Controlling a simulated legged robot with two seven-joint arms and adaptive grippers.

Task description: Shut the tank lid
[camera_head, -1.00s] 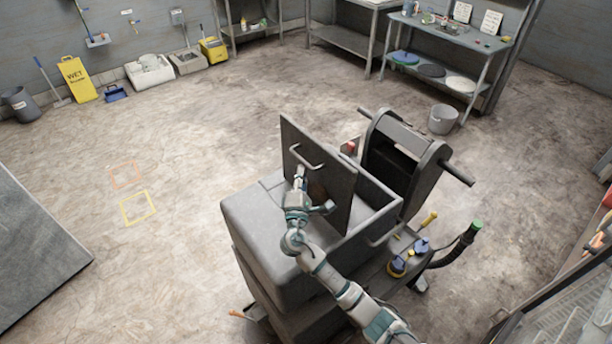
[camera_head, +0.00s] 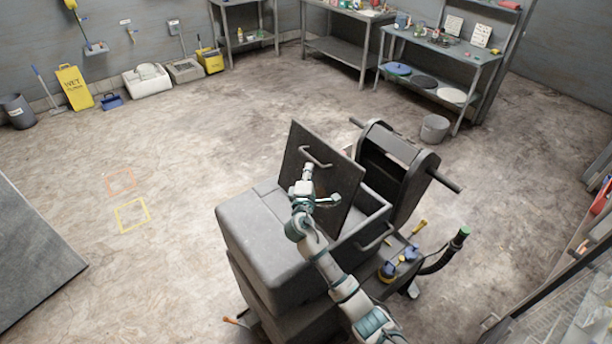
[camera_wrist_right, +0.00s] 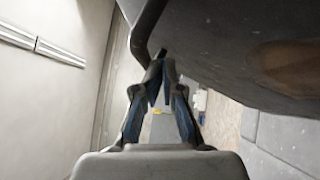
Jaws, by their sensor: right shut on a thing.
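The grey tank (camera_head: 265,235) stands in the middle of the head view, with an opening in its right part. Its flat lid (camera_head: 338,185) stands steeply raised, tilted toward the opening, and carries a bar handle (camera_head: 316,158) near its upper edge. My right gripper (camera_head: 307,173) is at the left end of this handle and shut on it. In the right wrist view, the gripper's fingers (camera_wrist_right: 162,75) close around the dark handle bar (camera_wrist_right: 141,42), beside the lid face (camera_wrist_right: 220,45); the exact contact is partly hidden. My left gripper is not in view.
A dark housing with side bars (camera_head: 400,165) stands behind the tank's opening. Blue-and-yellow fittings (camera_head: 393,266) and a black hose (camera_head: 440,258) are at its right. A grey bucket (camera_head: 434,129) stands farther back.

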